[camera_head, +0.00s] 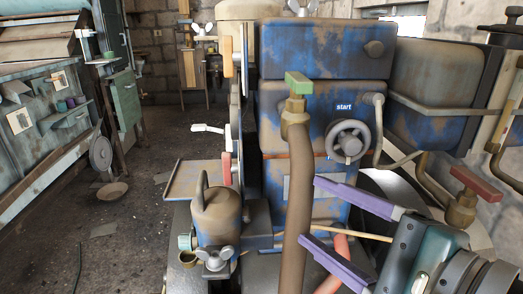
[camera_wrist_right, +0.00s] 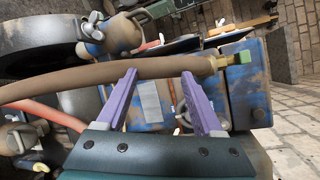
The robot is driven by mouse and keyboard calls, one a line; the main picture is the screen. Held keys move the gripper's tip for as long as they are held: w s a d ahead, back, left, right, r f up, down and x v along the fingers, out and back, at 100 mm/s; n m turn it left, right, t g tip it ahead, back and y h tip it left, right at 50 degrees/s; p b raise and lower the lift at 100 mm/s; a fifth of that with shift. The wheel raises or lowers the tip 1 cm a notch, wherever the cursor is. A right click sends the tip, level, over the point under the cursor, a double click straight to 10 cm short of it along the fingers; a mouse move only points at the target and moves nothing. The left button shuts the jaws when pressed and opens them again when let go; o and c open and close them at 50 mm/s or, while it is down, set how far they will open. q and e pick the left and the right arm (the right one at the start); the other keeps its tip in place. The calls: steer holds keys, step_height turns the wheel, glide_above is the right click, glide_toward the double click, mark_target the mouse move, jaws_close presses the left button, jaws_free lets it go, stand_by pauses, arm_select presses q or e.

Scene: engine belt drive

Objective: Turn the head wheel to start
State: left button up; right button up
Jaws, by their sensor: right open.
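The head wheel (camera_head: 348,143) is a small grey round handwheel on the front of the worn blue engine block, just below a white "start" label (camera_head: 344,106). My right gripper (camera_head: 310,211) has two long purple fingers, spread open and empty. In the head view it is below the wheel, its fingers pointing left, apart from the wheel. In the right wrist view my right gripper (camera_wrist_right: 158,73) faces a thick brown hose crossing at its fingertips. The wheel shows there only in part, beside the right-hand finger. My left gripper is not in view.
The brown hose (camera_head: 298,190) rises in front of the block to a valve with a green handle (camera_head: 298,83). A red-handled valve (camera_head: 464,195) stands at the right. Grey pipes run close to the wheel's right side. A brown canister (camera_head: 217,215) stands at the lower left.

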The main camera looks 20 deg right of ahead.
mark_target(355, 150)
steer(key=w+d+m+t+h, duration=0.1)
steer(key=d+m+t+h, duration=0.1)
steer(key=d+m+h, duration=0.95)
steer(key=w+m+y, duration=0.1)
steer(key=w, duration=0.2)
steer(key=w+m+y, duration=0.1)
steer(key=w, duration=0.2)
steer(key=w+d+m+y, duration=0.1)
steer(key=w+y, duration=0.1)
steer(key=w, duration=0.1)
steer(key=shift+w, duration=0.3)
steer(key=shift+c, duration=0.3)
jaws_close()
